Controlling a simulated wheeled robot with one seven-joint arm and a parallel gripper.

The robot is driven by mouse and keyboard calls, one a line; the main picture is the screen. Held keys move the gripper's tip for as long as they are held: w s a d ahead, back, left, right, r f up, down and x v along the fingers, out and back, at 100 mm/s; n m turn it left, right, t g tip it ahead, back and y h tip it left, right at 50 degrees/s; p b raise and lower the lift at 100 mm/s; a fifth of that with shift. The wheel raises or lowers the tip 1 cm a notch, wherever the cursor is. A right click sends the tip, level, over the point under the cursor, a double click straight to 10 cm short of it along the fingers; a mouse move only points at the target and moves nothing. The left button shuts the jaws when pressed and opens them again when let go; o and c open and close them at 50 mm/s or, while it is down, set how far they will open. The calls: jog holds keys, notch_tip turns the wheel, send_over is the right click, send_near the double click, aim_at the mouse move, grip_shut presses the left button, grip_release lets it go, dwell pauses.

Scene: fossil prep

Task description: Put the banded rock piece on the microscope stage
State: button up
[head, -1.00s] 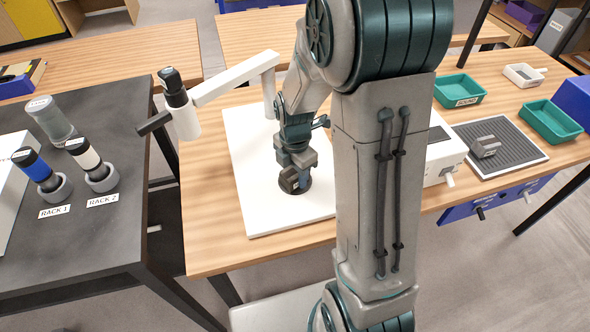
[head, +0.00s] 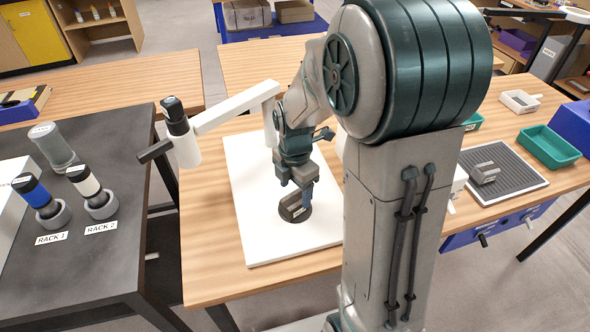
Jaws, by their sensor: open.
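The banded rock piece (head: 294,207) is a dark grey block with a lighter band. It rests on the round dark microscope stage (head: 306,217), which sits on the white base board (head: 262,236). My gripper (head: 295,193) is open, pointing down just above the rock, and appears apart from it. The white microscope arm and head (head: 186,148) stand to the left of my gripper. A second grey banded block (head: 485,173) lies on the ribbed grey mat at the right.
The ribbed mat (head: 520,184), a green tray (head: 549,147) and a small white tray (head: 519,101) are on the right of the wooden table. A dark bench (head: 98,249) at the left holds labelled racks with cylinders. The white board is clear around the stage.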

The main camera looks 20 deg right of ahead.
aim_at(295, 199)
notch_tip(295, 199, up, 7)
jog(key=s+r+m+t, duration=0.1)
jog(key=s+r+m, duration=0.1)
jog(key=s+m, duration=0.5)
jog(key=s+r+m+t, duration=0.2)
jog(key=s+m, duration=0.5)
jog(key=m, duration=0.8)
jog(key=shift+s+r, duration=0.25)
